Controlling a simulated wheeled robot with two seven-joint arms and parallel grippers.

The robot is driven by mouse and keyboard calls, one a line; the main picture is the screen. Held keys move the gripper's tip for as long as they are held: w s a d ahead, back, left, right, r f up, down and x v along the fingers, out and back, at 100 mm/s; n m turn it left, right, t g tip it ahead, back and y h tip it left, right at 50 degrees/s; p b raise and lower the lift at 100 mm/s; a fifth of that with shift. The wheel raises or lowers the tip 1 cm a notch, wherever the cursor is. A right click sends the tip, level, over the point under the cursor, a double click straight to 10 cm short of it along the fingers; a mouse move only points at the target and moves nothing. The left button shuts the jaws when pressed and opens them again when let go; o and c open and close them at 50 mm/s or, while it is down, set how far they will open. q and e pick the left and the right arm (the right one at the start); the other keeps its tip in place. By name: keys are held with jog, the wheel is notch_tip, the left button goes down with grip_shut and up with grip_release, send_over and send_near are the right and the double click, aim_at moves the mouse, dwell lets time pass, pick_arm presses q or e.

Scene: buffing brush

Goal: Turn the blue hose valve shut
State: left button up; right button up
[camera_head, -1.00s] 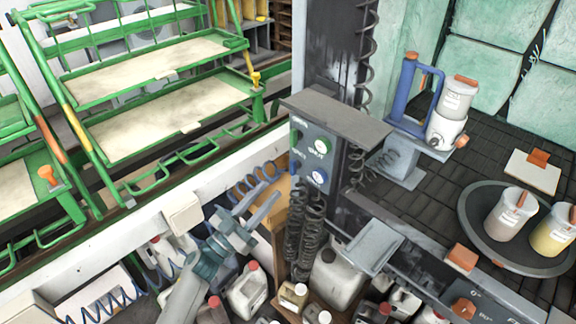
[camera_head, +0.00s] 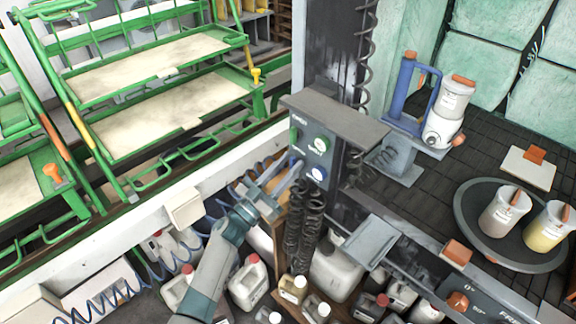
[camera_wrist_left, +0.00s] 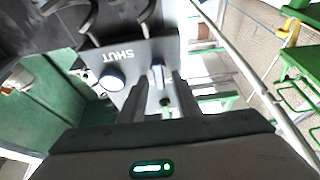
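A dark control panel (camera_head: 310,152) stands at the centre in the head view, with a green dial (camera_head: 319,145) above a blue dial (camera_head: 318,173). Left of the blue dial is the small blue valve handle (camera_head: 293,160), partly hidden by my gripper. My left gripper (camera_head: 287,180) is at the panel's lower left, fingers apart. In the left wrist view the panel appears upside down, with the word SHUT and the blue-rimmed dial (camera_wrist_left: 112,78). A pale bluish lever (camera_wrist_left: 157,76) shows between the open fingers of the gripper (camera_wrist_left: 160,95); contact is unclear. My right gripper is out of view.
Black coiled hoses (camera_head: 303,225) hang below the panel, close to the gripper. Several white jugs (camera_head: 250,283) stand underneath. A green rack (camera_head: 150,100) is at the left. A round tray (camera_head: 478,232) with two containers is at the right.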

pick_arm(q)
grip_shut()
